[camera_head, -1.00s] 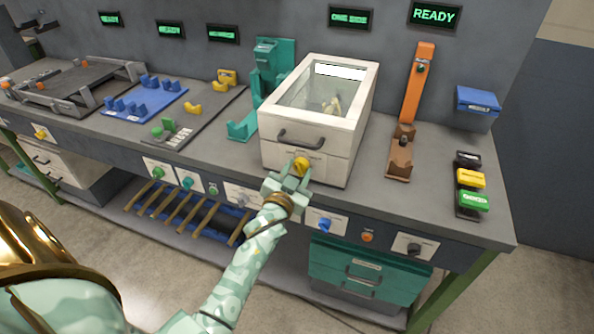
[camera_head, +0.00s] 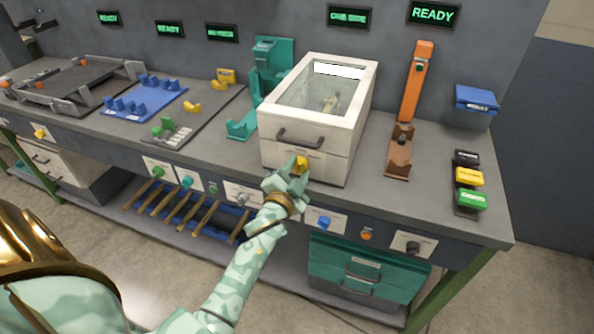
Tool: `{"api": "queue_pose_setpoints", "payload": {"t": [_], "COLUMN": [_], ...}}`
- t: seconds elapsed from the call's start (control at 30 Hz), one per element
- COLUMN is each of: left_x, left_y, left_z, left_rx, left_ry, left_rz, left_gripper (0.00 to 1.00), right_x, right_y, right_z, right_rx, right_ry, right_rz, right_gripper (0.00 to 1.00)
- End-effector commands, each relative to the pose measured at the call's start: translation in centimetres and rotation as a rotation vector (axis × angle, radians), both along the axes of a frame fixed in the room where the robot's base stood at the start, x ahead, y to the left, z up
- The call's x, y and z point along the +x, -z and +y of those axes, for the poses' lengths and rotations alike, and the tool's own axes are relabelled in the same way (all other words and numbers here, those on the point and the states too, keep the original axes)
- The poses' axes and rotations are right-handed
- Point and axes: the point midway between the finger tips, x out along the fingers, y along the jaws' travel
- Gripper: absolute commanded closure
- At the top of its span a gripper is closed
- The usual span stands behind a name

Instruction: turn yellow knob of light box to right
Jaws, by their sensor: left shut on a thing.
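The light box (camera_head: 352,119) is a white box with a clear lid on the bench, with a grey handle (camera_head: 300,137) on its front. Its yellow knob (camera_head: 301,163) sits low on the front face. My left gripper (camera_head: 297,171) is shut on the yellow knob, with its fingers around it and partly covering it. A small pale object (camera_head: 330,103) shows inside the box through the lid. My right gripper is not in view.
A brown and orange stand (camera_head: 399,155) is right of the box. A teal stand (camera_head: 270,65) is to the left. Black, yellow and green blocks (camera_head: 469,178) sit at the right end. A blue knob (camera_head: 323,223) is on the bench front below.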

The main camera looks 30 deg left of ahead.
Motion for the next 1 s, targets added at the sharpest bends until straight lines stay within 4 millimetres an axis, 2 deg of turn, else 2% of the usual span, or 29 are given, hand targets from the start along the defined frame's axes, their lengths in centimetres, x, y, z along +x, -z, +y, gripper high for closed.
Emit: {"api": "queue_pose_setpoints", "payload": {"t": [1.0], "left_x": [-0.07], "left_y": [0.42], "left_z": [-0.08], "left_rx": [0.492], "left_ry": [0.001], "left_rz": [0.124], "left_gripper": [0.86], "right_x": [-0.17], "right_y": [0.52], "right_z": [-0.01], "right_rx": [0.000], "right_ry": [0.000], "right_rz": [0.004], "right_gripper": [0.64]}}
